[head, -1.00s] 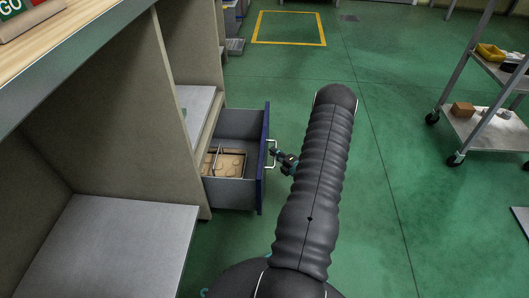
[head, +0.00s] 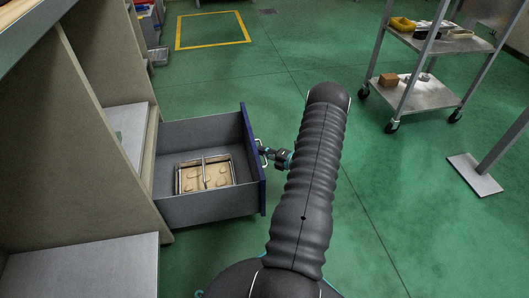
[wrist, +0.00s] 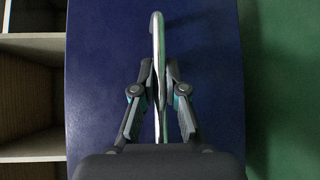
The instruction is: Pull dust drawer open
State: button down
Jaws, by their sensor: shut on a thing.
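The dust drawer (head: 205,208) stands pulled out of the cabinet in the head view, with grey walls and a dark blue front (head: 251,160). A tan tray with a handle (head: 190,182) lies inside it. The drawer's metal handle (head: 264,154) is on the outer face of the front. My gripper (head: 268,155) is at this handle, partly hidden by my arm. In the wrist view my gripper (wrist: 159,92) is shut on the upright chrome handle (wrist: 158,40), with a finger on each side and the blue front (wrist: 95,70) behind.
The cabinet (head: 85,150) stands to the left of the drawer. Green floor (head: 330,70) is open beyond my arm. A metal cart (head: 430,92) with several items stands at the upper right, and a post with a base plate (head: 474,176) at the right.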

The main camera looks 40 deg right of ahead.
jog(key=shift+s, duration=0.1)
jog(key=c, duration=1.2)
grip_release()
jog(key=v, duration=1.2)
jog(key=shift+s, duration=0.1)
